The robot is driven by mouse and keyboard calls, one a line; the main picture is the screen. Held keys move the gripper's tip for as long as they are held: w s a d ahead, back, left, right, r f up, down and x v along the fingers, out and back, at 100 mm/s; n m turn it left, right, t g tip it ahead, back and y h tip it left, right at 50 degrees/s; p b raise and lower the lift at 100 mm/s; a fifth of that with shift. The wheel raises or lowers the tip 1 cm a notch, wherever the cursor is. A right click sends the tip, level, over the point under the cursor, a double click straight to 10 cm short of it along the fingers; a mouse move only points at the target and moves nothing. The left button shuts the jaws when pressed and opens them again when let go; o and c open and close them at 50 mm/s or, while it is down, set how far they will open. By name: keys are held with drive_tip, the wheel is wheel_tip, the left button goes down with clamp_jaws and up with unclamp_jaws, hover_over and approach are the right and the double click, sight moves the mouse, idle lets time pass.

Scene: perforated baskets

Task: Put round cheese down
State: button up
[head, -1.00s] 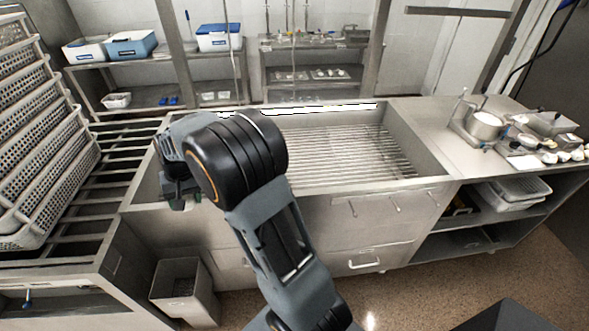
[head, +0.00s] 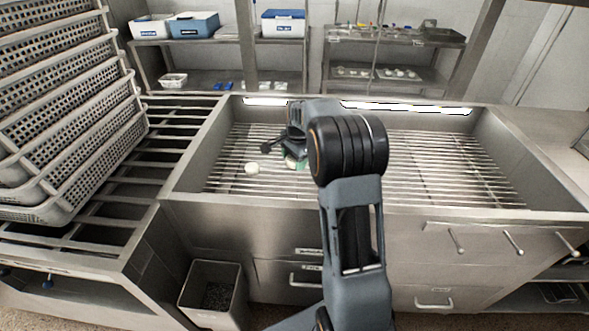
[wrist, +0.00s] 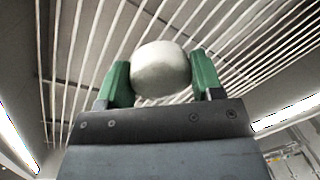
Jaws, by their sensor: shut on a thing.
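The round cheese (wrist: 161,70) is a smooth whitish ball. In the wrist view it sits between the two green fingertips of my gripper (wrist: 161,84), which is shut on it. In the head view my gripper (head: 296,163) hangs over the left part of the metal grate (head: 440,165) in the basin, and the held cheese is mostly hidden there. A small white round thing (head: 252,168) shows just left of my gripper, looking apart from it and resting on the grate. Whether the held cheese touches the bars I cannot tell.
The steel basin (head: 400,202) has raised walls around the grate, with free bars to the right. Stacked perforated baskets (head: 75,150) stand on a rack at the left. A grey bin (head: 212,290) stands below in front. Shelves with boxes (head: 195,24) are behind.

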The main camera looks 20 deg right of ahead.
drive_tip(key=w+f, duration=0.3)
drive_tip(key=w, duration=0.4)
drive_tip(key=p, duration=0.1)
hover_over(284, 169)
drive_tip(key=s, duration=0.1)
wheel_tip(284, 169, down, 5)
drive_tip(key=shift+s+a+r, duration=0.15)
drive_tip(key=shift+w+f, duration=0.45)
drive_tip(key=shift+f, duration=1.7)
drive_tip(key=shift+w, duration=0.1)
drive_tip(key=shift+f, duration=0.2)
drive_tip(key=o, duration=0.9)
drive_tip(key=shift+o, duration=0.2)
